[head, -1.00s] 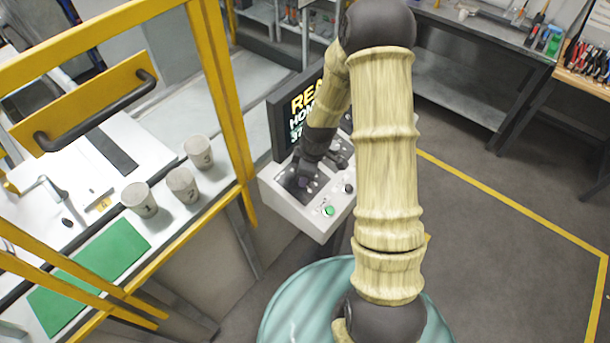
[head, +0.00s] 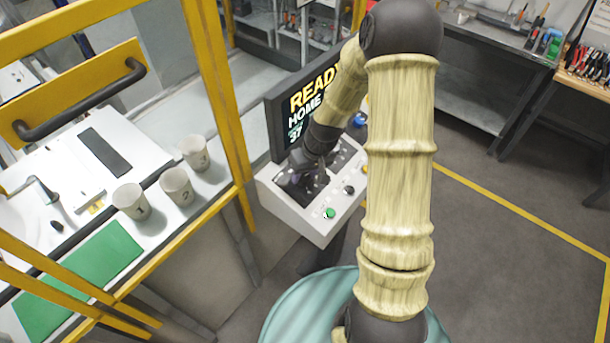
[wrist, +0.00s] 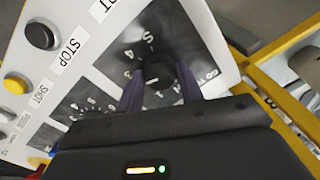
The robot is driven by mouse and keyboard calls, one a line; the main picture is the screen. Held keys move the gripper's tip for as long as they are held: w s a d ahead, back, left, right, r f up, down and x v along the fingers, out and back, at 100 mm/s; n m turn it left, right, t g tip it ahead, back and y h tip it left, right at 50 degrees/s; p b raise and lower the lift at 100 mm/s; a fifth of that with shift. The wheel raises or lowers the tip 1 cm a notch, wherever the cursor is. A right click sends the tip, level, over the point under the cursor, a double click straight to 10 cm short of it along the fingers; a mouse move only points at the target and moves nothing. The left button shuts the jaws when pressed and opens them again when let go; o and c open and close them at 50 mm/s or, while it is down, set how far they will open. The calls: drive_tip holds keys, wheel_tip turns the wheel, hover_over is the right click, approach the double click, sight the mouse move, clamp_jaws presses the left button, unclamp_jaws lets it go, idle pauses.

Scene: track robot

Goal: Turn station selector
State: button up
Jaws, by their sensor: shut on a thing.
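The station selector (wrist: 158,72) is a dark round knob on a black dial plate with white numbers, on the control panel. In the wrist view my gripper (wrist: 160,88) has one finger on each side of the knob and is shut on it. In the head view my gripper (head: 298,178) reaches down to the left part of the white control panel (head: 318,224). There the gripper hides the knob. The knob's exact pointer position cannot be told.
A black button (wrist: 40,35) beside a STOP label and a yellow button (wrist: 15,84) sit on the panel. A green button (head: 329,213) is at its front. The screen (head: 283,117) stands behind. Yellow frame posts (head: 222,90) and cups (head: 176,186) are on the left.

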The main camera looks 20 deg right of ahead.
drive_tip(key=m+b, duration=0.1)
drive_tip(key=m, duration=0.4)
drive_tip(key=shift+w+m+t+b, duration=0.1)
drive_tip(key=shift+m+t+b, duration=0.2)
drive_tip(key=shift+b, duration=0.05)
drive_tip(key=m+b, duration=0.1)
drive_tip(key=m, duration=0.4)
drive_tip(key=shift+r, duration=0.1)
drive_tip(key=o, duration=1)
drive_tip(key=b+v, duration=0.2)
drive_tip(key=v, duration=1.5)
drive_tip(key=shift+s+d, duration=0.35)
drive_tip(key=shift+d, duration=0.05)
